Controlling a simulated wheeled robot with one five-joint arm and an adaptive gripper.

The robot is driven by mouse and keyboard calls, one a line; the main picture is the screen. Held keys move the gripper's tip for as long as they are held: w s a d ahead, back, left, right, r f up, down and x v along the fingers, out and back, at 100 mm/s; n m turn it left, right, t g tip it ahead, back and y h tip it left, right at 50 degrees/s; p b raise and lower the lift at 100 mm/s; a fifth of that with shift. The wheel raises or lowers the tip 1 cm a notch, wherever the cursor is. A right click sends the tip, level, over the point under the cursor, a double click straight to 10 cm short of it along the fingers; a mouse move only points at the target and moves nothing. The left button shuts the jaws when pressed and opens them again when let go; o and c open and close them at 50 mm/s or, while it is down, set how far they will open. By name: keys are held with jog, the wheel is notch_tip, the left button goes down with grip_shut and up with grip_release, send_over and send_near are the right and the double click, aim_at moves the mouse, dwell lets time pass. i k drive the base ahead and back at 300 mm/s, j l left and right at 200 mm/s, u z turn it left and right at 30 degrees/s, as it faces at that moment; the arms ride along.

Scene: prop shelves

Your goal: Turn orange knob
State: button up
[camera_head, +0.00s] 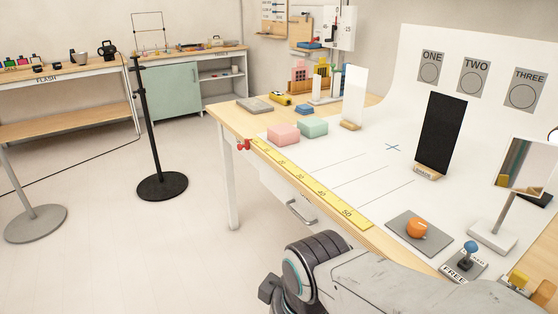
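The orange knob (417,229) is a round orange cap on a flat grey plate (405,240). It is near the front right of the white-covered table, and nothing covers it. My grey arm enters from the bottom of the head view, in front of the table's near edge.
A blue-topped lever on a plate marked FREE (466,258) stands right of the knob. A mirror on a stand (495,235) is behind it. A yellow ruler (310,184) lines the table edge. A black stand (150,130) stands on the left floor.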

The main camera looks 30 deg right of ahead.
aim_at(417, 228)
jog(key=z, duration=1.7)
